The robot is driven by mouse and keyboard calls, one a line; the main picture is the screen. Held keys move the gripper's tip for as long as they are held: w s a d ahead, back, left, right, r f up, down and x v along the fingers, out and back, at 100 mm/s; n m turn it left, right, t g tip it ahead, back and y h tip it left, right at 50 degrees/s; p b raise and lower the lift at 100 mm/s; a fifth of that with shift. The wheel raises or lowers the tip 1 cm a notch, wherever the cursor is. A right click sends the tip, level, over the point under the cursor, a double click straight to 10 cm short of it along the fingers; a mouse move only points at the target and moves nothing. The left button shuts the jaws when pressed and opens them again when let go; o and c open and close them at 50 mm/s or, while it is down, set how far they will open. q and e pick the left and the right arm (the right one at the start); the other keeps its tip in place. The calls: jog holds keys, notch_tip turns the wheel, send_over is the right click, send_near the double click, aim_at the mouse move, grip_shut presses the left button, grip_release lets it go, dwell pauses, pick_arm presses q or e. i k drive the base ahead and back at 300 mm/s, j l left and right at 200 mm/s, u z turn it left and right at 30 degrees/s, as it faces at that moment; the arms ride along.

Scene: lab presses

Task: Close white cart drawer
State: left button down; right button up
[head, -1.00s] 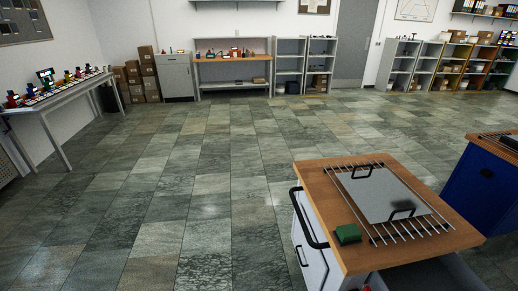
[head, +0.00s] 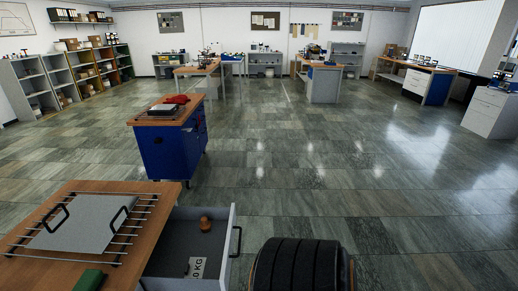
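The white cart stands at the lower left in the head view, with a wooden top (head: 165,205). Its drawer (head: 222,238) is pulled out on the right side. The drawer has a black handle (head: 236,241) on its outer front. Inside lie a brown knob-like object (head: 205,223) and a piece with a partly visible "KG" label (head: 197,268). Neither of my grippers is in view, so nothing shows touching the drawer. The drawer's near end is cut off by the frame.
A wire rack with a grey plate (head: 78,222) and a green block (head: 89,280) lie on the cart top. A black ribbed rounded object (head: 298,264), unclear what, is right of the drawer. A blue cart (head: 165,152) stands beyond. The floor (head: 340,190) to the right is clear.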

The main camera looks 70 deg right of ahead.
aim_at(181, 238)
jog(key=z, duration=0.5)
jog(key=k+j+z, duration=0.1)
jog(key=z, duration=0.85)
jog(key=k+z, duration=0.15)
jog(key=z, duration=0.3)
